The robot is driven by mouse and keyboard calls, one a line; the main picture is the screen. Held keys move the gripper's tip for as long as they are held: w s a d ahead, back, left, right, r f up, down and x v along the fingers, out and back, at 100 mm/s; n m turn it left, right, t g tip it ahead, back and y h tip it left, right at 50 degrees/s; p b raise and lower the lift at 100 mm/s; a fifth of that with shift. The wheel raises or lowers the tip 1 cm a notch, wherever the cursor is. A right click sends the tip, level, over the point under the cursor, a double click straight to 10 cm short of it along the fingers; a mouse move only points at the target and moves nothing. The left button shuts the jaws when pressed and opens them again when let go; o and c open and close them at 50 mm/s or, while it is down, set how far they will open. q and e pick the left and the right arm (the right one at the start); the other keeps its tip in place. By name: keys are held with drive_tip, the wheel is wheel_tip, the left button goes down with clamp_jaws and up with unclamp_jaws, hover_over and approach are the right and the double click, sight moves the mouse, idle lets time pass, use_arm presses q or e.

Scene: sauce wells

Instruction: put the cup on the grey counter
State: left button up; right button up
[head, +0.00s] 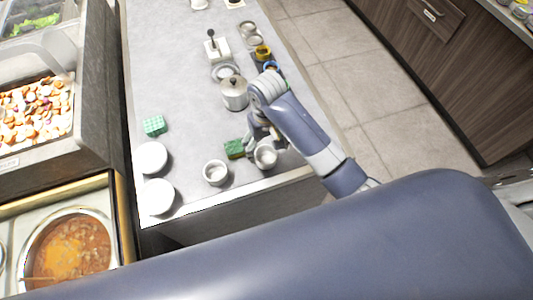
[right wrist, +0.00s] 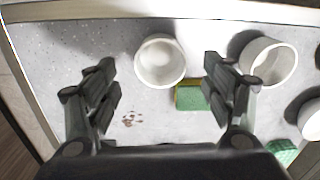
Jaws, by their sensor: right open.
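A small white cup (head: 265,158) stands upright on the grey counter (head: 185,105) near its front edge. It also shows in the right wrist view (right wrist: 160,61). A second white cup (head: 215,173) stands upright to its left and shows at the right in the wrist view (right wrist: 269,63). My right gripper (head: 262,137) is open, just behind the first cup. In the wrist view its fingertips (right wrist: 158,64) lie on either side of that cup, with nothing held. I cannot tell whether they touch it. My left gripper is not in view.
A green and yellow sponge (right wrist: 194,96) lies close to the cup. A green block (head: 153,125), white round dishes (head: 151,158) and a lidded metal pot (head: 234,94) stand on the counter. Brown spots (right wrist: 132,118) mark the counter. A soup well (head: 68,250) is at lower left.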

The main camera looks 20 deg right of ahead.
wheel_tip(320, 180, up, 6)
drive_tip(key=p, duration=0.1)
drive_tip(key=shift+p, duration=0.35)
idle(0.3)
